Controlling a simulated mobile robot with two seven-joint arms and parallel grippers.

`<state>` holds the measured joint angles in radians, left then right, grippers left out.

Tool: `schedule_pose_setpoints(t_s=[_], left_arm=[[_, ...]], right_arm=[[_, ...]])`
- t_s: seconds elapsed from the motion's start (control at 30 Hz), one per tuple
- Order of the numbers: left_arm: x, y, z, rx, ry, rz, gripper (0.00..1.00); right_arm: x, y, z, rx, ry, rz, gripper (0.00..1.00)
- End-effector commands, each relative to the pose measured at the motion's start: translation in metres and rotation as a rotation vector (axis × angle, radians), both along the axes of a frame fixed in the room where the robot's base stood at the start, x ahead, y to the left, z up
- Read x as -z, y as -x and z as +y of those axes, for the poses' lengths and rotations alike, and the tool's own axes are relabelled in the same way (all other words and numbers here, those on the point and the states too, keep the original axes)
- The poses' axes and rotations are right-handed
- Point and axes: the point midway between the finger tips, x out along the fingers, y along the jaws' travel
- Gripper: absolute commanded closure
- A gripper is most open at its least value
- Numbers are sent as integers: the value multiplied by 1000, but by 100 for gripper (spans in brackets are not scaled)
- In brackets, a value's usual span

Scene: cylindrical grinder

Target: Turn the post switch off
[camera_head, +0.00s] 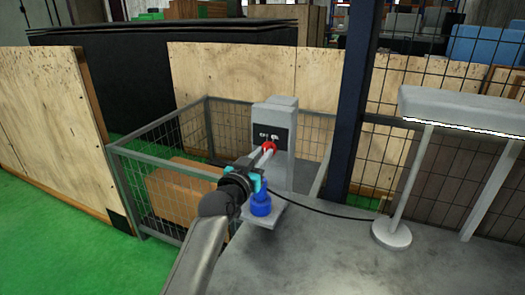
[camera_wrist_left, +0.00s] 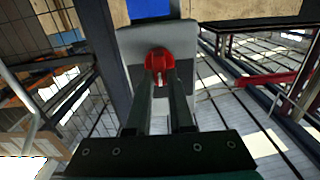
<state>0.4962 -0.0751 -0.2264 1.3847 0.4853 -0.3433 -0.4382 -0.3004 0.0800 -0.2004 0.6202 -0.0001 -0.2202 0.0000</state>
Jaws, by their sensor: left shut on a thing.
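The post switch is a grey post (camera_head: 277,112) with a black label plate and a red knob (camera_head: 268,147). It stands on a grey surface at the middle of the head view. My left gripper (camera_head: 265,154) reaches the post's front and is shut on the red knob. In the left wrist view the two fingers (camera_wrist_left: 165,88) lie on either side of the red knob (camera_wrist_left: 160,60), with the grey post face (camera_wrist_left: 145,38) behind it. The label's lettering is too small to read surely. My right gripper is in neither view.
A wire mesh cage (camera_head: 150,185) with a brown box (camera_head: 185,190) inside stands left of the post. A lamp (camera_head: 392,233) stands on the grey table (camera_head: 330,265) at right. A dark blue column (camera_head: 350,100) rises behind. Green floor (camera_head: 60,250) is free at left.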

Motion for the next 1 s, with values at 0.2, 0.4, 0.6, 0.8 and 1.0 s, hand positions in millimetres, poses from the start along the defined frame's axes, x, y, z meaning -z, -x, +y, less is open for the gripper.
schedule_pose_setpoints(t_s=[0.2,0.4,0.6,0.8,1.0], left_arm=[[1,0,1,0,154,69,100],[1,-1,2,0,264,113,100],[2,-1,3,0,327,140,100],[2,-1,3,0,354,151,100],[3,-1,3,0,358,152,100]], right_arm=[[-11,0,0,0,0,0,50],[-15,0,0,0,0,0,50],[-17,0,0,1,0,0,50],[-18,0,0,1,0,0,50],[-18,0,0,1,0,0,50]])
